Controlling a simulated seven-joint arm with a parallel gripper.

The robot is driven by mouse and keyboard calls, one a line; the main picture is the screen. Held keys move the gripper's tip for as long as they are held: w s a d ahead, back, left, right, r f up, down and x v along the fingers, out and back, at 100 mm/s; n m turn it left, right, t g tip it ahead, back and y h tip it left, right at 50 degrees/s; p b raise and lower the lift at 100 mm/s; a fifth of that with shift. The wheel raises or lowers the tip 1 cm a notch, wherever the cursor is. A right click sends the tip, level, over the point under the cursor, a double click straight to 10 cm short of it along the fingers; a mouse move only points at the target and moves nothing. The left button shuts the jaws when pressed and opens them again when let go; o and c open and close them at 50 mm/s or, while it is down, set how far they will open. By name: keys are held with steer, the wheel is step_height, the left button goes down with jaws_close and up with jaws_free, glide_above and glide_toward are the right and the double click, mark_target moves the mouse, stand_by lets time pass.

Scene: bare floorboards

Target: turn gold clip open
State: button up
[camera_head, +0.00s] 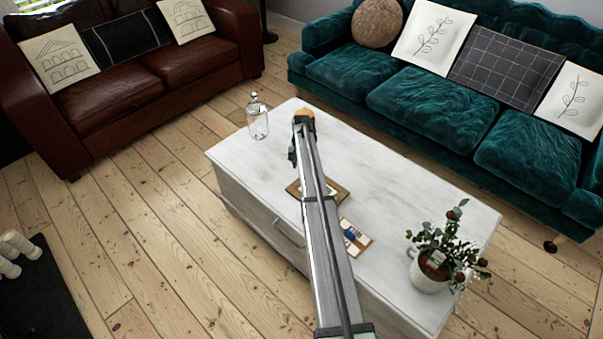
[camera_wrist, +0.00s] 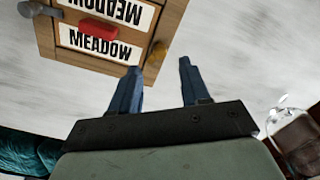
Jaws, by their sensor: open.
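In the wrist view a wooden board (camera_wrist: 170,30) carries two white labels reading MEADOW, the upper one cut off by the frame. A gold clip (camera_wrist: 157,52) sits at its right edge, and its exact turn is hard to tell. A red piece (camera_wrist: 98,29) lies between the labels, and a grey clip (camera_wrist: 35,10) is at the left edge. My gripper (camera_wrist: 158,68) is open and empty, its two dark blue fingers pointing towards the board. The gold clip appears just beyond the fingertips, nearer the left finger. In the head view my arm covers part of the board (camera_head: 333,188).
The board lies on a white coffee table (camera_head: 400,190). A glass jar (camera_head: 258,122) stands at the table's far left, a potted plant (camera_head: 430,275) at the near right, and a small board with a blue item (camera_head: 355,240) lies beside my arm. A teal sofa (camera_head: 420,105) stands behind.

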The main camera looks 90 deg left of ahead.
steer(key=shift+f, duration=2.8)
steer(key=shift+c, duration=0.2)
jaws_close()
